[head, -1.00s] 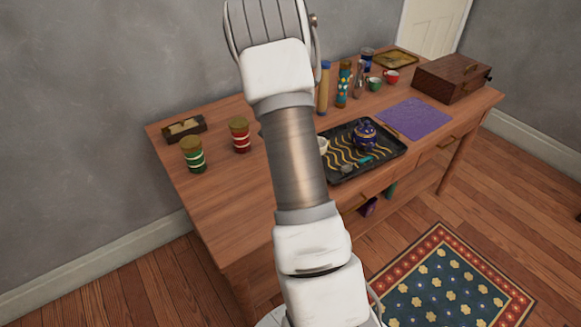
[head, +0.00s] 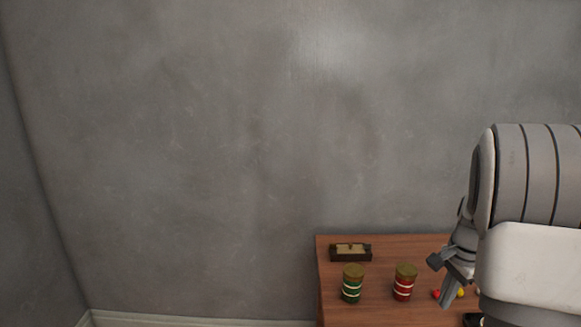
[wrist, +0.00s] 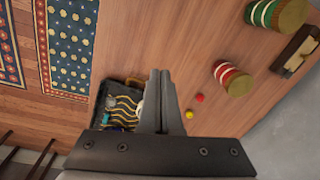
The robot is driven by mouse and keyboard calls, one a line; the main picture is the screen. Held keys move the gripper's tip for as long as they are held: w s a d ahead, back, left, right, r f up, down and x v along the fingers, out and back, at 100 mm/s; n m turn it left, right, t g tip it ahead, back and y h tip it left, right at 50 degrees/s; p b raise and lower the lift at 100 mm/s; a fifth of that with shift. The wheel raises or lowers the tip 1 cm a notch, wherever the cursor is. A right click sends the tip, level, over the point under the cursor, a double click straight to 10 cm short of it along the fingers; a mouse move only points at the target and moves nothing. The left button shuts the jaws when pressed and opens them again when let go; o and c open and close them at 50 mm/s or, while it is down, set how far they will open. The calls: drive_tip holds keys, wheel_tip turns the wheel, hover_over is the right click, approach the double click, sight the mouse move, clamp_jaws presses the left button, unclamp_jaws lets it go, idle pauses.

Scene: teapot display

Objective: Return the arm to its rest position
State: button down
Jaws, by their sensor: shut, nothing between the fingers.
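My arm stands at the right edge of the head view, in front of the table. My gripper (head: 449,279) hangs at its end, pointing down over the table, partly hidden behind my own arm. In the wrist view my gripper (wrist: 162,82) shows its two fingers together, shut with nothing between them. The fingers are above the table, beside a dark tray with wavy gold lines (wrist: 106,93), and hide part of it.
A green canister (head: 353,284), a red canister (head: 404,283) and a small wooden box (head: 350,252) stand on the table (head: 333,303). A red ball (wrist: 200,98) and a yellow ball (wrist: 189,115) lie near the tray. Patterned rugs (wrist: 68,45) lie on the floor.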

drive_tip(key=s+a+r+n+t+p, duration=0.2)
drive_tip(key=s+a+r+n+p, duration=0.4)
drive_tip(key=a+r, duration=0.9)
drive_tip(key=s+a+r+n+t, duration=0.1)
drive_tip(key=s+a+r+n, duration=0.2)
drive_tip(key=s, duration=0.4)
drive_tip(key=s+a+r+n+t+p, duration=0.1)
drive_tip(key=s+a+r+n, duration=0.2)
drive_tip(key=s+n, duration=0.3)
drive_tip(key=shift+s+a+r+n+t, duration=0.3)
drive_tip(key=shift+s+a, duration=0.1)
drive_tip(key=shift+a, duration=0.15)
